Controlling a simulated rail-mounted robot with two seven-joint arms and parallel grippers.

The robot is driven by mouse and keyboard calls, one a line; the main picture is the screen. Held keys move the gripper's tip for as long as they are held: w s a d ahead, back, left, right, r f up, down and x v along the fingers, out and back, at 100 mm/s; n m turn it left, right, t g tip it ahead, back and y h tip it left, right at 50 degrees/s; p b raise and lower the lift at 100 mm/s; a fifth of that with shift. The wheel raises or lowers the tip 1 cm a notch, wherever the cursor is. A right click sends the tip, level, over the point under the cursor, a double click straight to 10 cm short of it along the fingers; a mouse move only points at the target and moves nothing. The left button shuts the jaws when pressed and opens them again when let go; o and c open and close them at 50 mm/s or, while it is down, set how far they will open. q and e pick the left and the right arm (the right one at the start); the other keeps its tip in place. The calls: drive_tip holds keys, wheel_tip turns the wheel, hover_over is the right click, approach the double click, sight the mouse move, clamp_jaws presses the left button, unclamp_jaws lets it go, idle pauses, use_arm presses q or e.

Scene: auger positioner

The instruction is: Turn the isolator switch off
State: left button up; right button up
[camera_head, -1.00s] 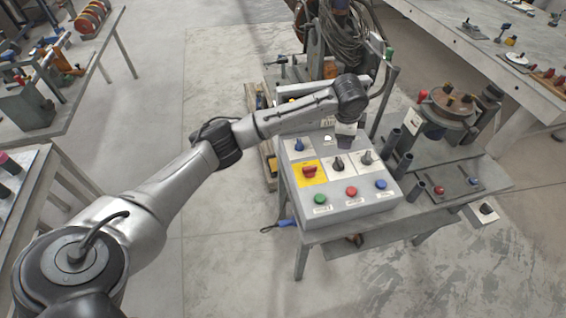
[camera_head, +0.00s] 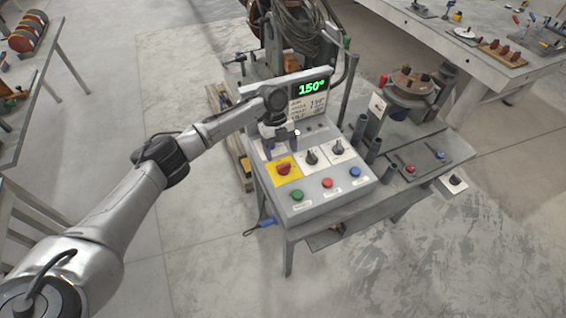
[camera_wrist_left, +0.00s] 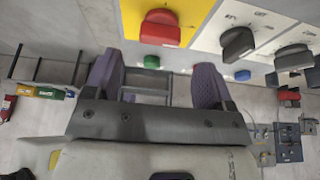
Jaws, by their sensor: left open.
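The isolator switch (camera_head: 284,169) is a red knob on a yellow plate at the left of the grey sloping control panel (camera_head: 336,195). In the left wrist view the red knob (camera_wrist_left: 160,29) shows at the top, on its yellow plate (camera_wrist_left: 196,12). My left gripper (camera_head: 280,147) is over the upper left of the panel, just behind the red knob in the head view, and apart from it. Its two fingers (camera_wrist_left: 157,80) are spread with nothing between them. The gripper hides the panel's upper left corner. My right gripper is not in view.
Two black knobs (camera_head: 311,157) sit right of the yellow plate. Green (camera_head: 297,195), red (camera_head: 327,183) and blue (camera_head: 355,172) buttons line the front. A display (camera_head: 312,88) behind reads 150°. A round-topped fixture (camera_head: 404,88) stands to the right.

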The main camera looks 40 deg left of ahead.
sight(283, 165)
use_arm(q)
drive_tip(key=shift+x, duration=2.6)
drive_tip(key=shift+a, duration=0.1)
drive_tip(key=shift+c, duration=0.3)
drive_tip(key=c, duration=0.9)
drive_tip(key=shift+o, duration=0.2)
drive_tip(key=shift+r+n+p, duration=0.2)
drive_tip(key=shift+n+p, duration=0.3)
drive_tip(key=shift+p, duration=0.15)
drive_tip(key=n+t+p, duration=0.1)
drive_tip(key=n+p, duration=0.3)
drive_tip(key=p, duration=0.1)
drive_tip(key=n+t+p, duration=0.2)
drive_tip(key=n+p, duration=0.3)
drive_tip(key=n+t+y+p, duration=0.1)
drive_tip(key=n+t+p, duration=0.1)
drive_tip(key=n+p, duration=0.3)
drive_tip(key=shift+s+r, duration=0.1)
drive_tip(key=shift+s, duration=0.1)
drive_tip(key=n+t+y+p, duration=0.1)
drive_tip(key=n+p, duration=0.1)
drive_tip(key=shift+n, duration=0.3)
drive_tip(key=shift+f+n+p, duration=0.2)
drive_tip(key=shift+n+p, duration=0.1)
drive_tip(key=shift+p, duration=0.1)
